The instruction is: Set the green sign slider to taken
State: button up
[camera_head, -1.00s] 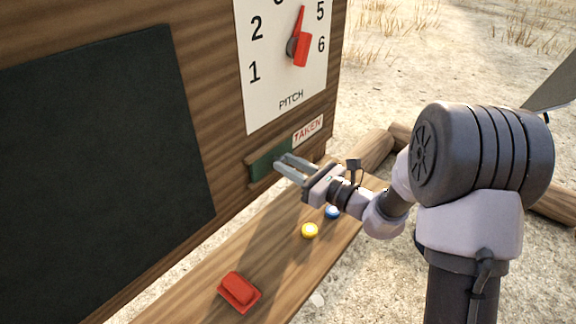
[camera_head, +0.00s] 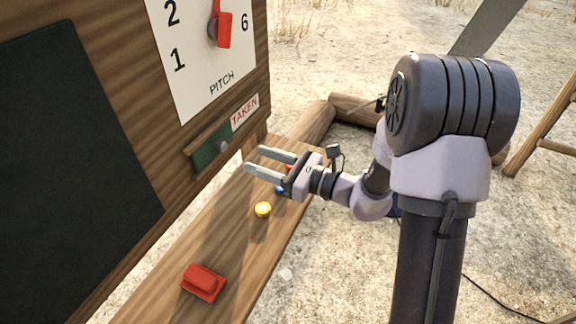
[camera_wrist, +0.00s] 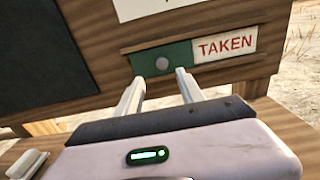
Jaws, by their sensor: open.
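In the wrist view the green slider (camera_wrist: 146,62) and the TAKEN panel (camera_wrist: 225,46) lie side by side, with the knob (camera_wrist: 162,64) ahead of the fingers. My gripper (camera_head: 252,159) is open and empty, in front of the board and apart from the knob. Its fingertips (camera_wrist: 160,76) point toward the slider.
Above is a white PITCH dial (camera_head: 200,60) with a red pointer. A dark panel (camera_head: 70,170) covers the board's left.

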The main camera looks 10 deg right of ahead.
jog(key=v, duration=0.8)
jog(key=shift+s+p, duration=0.15)
jog(key=shift+p, duration=0.2)
jog(key=shift+d, duration=0.15)
jog(key=s+a+r+n+g+h+b, duration=0.1)
jog(key=s+a+n+g+h, duration=0.1)
jog(key=s+a+n+g, duration=0.5)
jog(key=s+a+n+g+h+b, duration=0.1)
jog(key=s+a+n+g, duration=0.2)
jog(key=s+n, duration=0.4)
jog(key=s+d+r+n+t+h, duration=0.2)
jog(key=s+d+n+t+h, duration=0.2)
jog(key=d+n+h, duration=0.3)
jog(key=shift+s+d+r+t+h+b, duration=0.4)
jog(key=shift+s+d+h, duration=0.1)
jog(key=shift+s+h, duration=0.5)
jog(key=shift+w, duration=0.1)
